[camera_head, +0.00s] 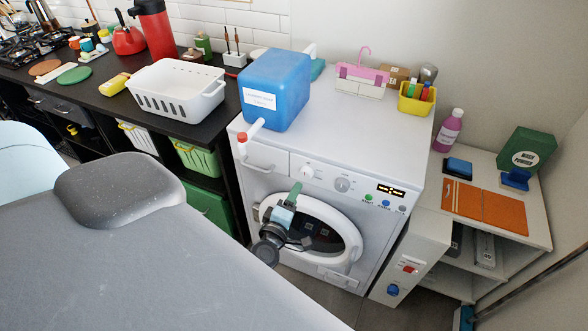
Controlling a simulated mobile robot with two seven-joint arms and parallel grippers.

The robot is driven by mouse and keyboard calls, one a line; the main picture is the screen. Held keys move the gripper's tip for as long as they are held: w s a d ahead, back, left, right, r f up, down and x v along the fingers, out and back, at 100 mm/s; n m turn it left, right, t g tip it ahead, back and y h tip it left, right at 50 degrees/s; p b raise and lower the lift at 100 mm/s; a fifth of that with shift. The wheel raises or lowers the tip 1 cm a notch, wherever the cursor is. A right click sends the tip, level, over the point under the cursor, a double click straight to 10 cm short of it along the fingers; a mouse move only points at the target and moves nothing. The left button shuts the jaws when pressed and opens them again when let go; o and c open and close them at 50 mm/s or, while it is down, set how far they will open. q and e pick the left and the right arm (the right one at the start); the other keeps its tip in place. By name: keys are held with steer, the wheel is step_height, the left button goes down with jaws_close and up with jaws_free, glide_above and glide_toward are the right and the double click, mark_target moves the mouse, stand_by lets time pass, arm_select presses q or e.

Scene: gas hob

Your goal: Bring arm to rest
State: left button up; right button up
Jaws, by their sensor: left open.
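My left gripper (288,212) is in front of the washing machine (330,190), beside the left part of its round door (352,240). It is open, and I see nothing held in it. Its dark wrist is below the light blue part, and the fingers are small and hard to make out. I cannot tell whether it touches the door, which looks shut. My right gripper is not in view. My grey body hides the lower left.
A blue detergent tank (275,90) with a white spout stands on the machine. A white basket (176,92) stands on the dark counter. A low shelf (520,215) is at right.

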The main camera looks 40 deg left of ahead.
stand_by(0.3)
arm_select(q)
steer(key=s+d+f+m+g+h+p, duration=0.1)
steer(key=s+d+f+m+g+h, duration=0.1)
steer(key=s+d+m, duration=0.2)
steer(key=s+d+f+m+g+h+p, duration=0.1)
steer(key=s+d+f+m+g+h, duration=0.1)
steer(key=s+m, duration=0.8)
steer(key=s+d+f+m+g+h+p, duration=0.1)
steer(key=s+d+m, duration=0.5)
steer(key=s, duration=1)
step_height(320, 180, down, 3)
steer(key=m+g+h, duration=0.1)
steer(key=g, duration=0.2)
steer(key=shift+s+d+r+h, duration=0.15)
steer(key=shift+s+h, duration=0.15)
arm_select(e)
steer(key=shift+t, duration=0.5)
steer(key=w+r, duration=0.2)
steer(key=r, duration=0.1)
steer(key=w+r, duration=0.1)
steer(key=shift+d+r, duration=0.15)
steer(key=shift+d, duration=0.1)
